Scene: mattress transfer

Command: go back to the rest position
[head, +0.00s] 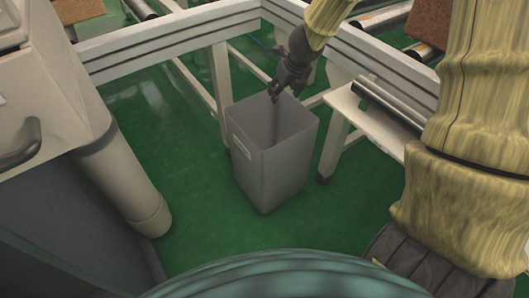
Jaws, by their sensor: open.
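My gripper (276,95) is dark and hangs at the end of my arm, which is covered in a yellowish sleeve. It is open, with nothing visible between its fingers. It is above the back rim of a grey open-topped bin (266,172) that stands on the green floor. The bin has a pale label on its left side. What I can see of its inside looks empty, but its bottom is hidden.
White frame rails (165,45) with legs run behind the bin. A white shelf (375,120) with metal rollers is to its right. Brown blocks (429,22) lie on the conveyor behind. A beige machine (45,110) stands at left. Green floor (200,225) is free around the bin.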

